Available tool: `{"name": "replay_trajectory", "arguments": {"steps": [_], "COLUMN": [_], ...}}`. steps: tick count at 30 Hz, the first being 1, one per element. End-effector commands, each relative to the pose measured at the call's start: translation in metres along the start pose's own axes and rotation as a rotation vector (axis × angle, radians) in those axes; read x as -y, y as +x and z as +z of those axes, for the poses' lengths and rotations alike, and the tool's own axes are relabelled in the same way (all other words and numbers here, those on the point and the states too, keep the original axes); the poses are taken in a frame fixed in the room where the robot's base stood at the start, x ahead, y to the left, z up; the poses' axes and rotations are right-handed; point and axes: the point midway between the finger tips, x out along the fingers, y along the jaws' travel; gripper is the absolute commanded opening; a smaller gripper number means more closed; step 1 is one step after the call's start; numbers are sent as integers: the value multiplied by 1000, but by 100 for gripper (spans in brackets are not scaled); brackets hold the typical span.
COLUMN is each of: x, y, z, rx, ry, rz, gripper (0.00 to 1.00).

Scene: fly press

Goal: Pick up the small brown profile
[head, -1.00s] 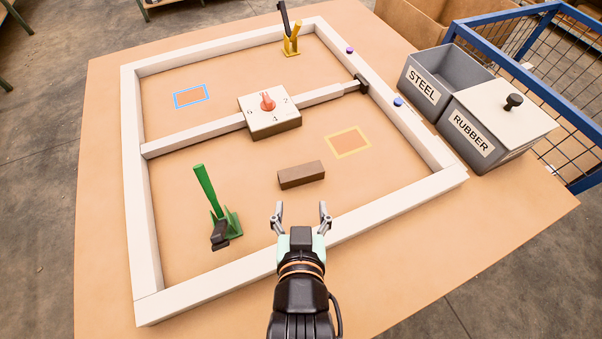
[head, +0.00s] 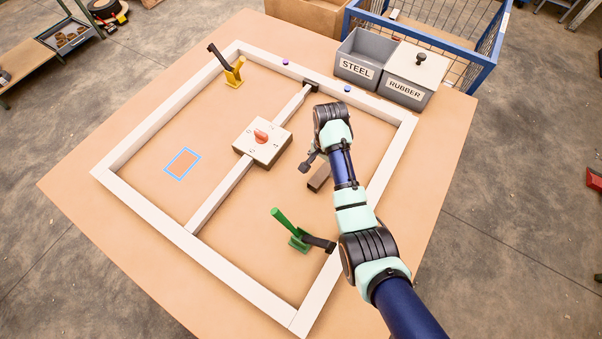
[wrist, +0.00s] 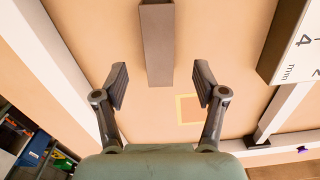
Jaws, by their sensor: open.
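The small brown profile (head: 319,178) is a short dark-brown bar lying on the tan table inside the white frame. In the head view my gripper (head: 311,160) is beside and partly over it, with the arm hiding some of that area. In the wrist view the profile (wrist: 157,45) runs from the top edge down to between the two fingertips. My gripper (wrist: 160,80) is open there, with a gap on both sides of the profile and nothing held. The height of the fingers above the profile is hard to tell.
A white box with a red knob (head: 262,139) sits on the crossbar. A green-handled clamp (head: 298,234) stands nearby, and a yellow clamp (head: 234,75) is at the far corner. Bins marked STEEL (head: 357,71) and RUBBER (head: 408,91) stand outside the white frame (head: 195,242).

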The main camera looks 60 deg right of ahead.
Motion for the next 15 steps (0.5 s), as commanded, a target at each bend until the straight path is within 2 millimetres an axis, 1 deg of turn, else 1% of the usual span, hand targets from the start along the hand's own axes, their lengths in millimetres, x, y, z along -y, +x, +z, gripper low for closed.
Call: {"name": "replay_trajectory", "arguments": {"steps": [1,4,8,9,15], "x": [0,0,0,0,0], "y": [8,23,27,31,67], "z": [1,1,0,0,-8], "rx": [1,1,0,0,1], "ry": [-1,-3,-4,-4,-5], "rz": [2,2,0,0,1], "gripper": [71,71,71,71,71]}}
